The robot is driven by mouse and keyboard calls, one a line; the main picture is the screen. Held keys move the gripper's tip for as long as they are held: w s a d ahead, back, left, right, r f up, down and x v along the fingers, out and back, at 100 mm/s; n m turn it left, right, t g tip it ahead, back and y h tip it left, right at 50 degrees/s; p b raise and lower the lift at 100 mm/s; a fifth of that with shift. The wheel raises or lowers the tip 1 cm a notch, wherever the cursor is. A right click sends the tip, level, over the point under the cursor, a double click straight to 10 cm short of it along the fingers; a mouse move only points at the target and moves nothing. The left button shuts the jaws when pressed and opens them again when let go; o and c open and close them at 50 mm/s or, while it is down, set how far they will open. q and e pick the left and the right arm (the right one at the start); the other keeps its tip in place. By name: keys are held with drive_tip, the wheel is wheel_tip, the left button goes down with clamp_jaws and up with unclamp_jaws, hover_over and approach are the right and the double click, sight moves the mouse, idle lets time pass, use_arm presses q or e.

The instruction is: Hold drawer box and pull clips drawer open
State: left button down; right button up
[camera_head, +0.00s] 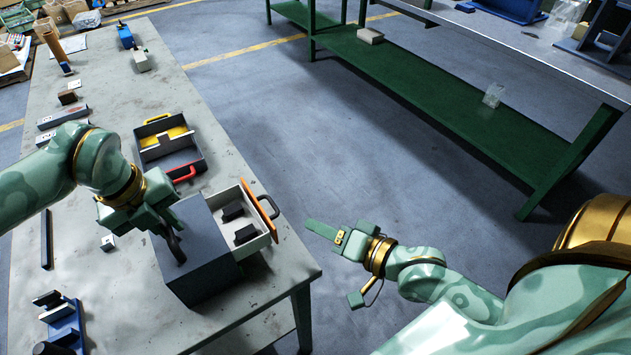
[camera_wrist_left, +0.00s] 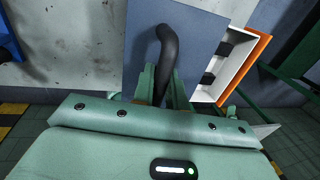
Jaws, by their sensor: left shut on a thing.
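The grey-blue drawer box (camera_head: 205,250) stands near the right edge of the table. Its clips drawer (camera_head: 262,240), pale inside with an orange front (camera_head: 258,208), is pulled out to the right. Dark clips (camera_head: 245,234) lie in it. My left gripper (camera_head: 163,225) is shut on the black bar handle (camera_wrist_left: 168,50) on top of the box; the drawer also shows in the left wrist view (camera_wrist_left: 232,68). My right gripper (camera_head: 338,265) is open and empty, apart from the drawer, to its right.
A blue fixture (camera_head: 65,325) stands at the front left. A green shelf bench (camera_head: 440,110) is across the clear floor.

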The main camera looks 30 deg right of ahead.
use_arm(q)
drive_tip(key=c, duration=1.3)
unclamp_jaws()
drive_tip(key=shift+c, duration=0.2)
wheel_tip(320, 180, up, 12)
drive_tip(key=a, duration=0.2)
drive_tip(key=shift+a+f, duration=0.15)
drive_tip(key=shift+a, duration=0.05)
